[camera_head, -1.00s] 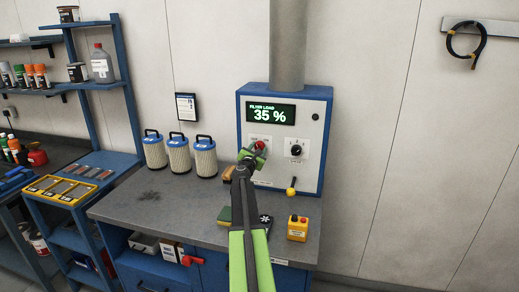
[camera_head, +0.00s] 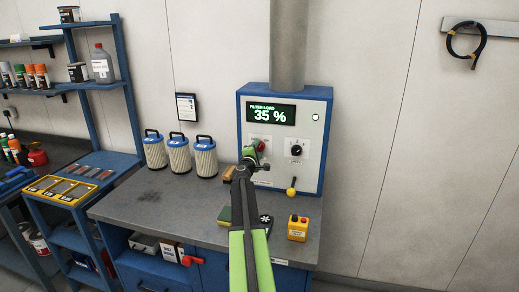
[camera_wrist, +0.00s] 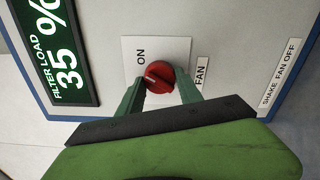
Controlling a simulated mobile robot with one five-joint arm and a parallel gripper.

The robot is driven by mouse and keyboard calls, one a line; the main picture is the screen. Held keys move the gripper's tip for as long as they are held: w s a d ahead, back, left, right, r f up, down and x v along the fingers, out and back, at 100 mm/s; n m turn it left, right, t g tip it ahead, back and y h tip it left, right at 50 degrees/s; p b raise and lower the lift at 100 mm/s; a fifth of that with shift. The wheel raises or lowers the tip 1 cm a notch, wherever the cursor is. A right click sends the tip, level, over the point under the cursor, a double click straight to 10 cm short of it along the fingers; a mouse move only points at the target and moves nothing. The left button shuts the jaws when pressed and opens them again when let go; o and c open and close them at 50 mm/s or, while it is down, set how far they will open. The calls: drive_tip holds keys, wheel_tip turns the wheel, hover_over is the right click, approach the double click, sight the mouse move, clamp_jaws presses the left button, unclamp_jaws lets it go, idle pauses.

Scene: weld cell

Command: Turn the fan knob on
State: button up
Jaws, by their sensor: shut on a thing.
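The fan knob is a red round knob (camera_head: 261,146) on the grey face of the blue-framed panel (camera_head: 327,160). In the wrist view the red knob (camera_wrist: 163,73) sits on a white plate near an ON label (camera_wrist: 140,57) and a FAN label (camera_wrist: 200,71). Its pale pointer mark faces left, slightly up, near ON. My gripper (camera_head: 254,155) is at the knob. In the wrist view my gripper (camera_wrist: 160,83) has one green finger on each side of the knob and is shut on it. In the head view it partly hides the knob.
The display (camera_head: 271,113) reads FILTER LOAD 35 %. A round lamp (camera_head: 315,117) beside it glows pale green. A black knob (camera_head: 296,150) and a yellow-tipped lever (camera_head: 292,187) are at right. Filter canisters (camera_head: 179,154) and a yellow button box (camera_head: 298,228) stand on the bench (camera_head: 150,210).

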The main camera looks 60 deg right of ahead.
drive_tip(key=shift+w+a+m, duration=0.15)
drive_tip(key=shift+m, duration=1.15)
drive_tip(key=o, duration=1.2)
drive_tip(key=shift+o, duration=0.8)
drive_tip(key=v, duration=1.7)
drive_tip(key=shift+a, duration=0.15)
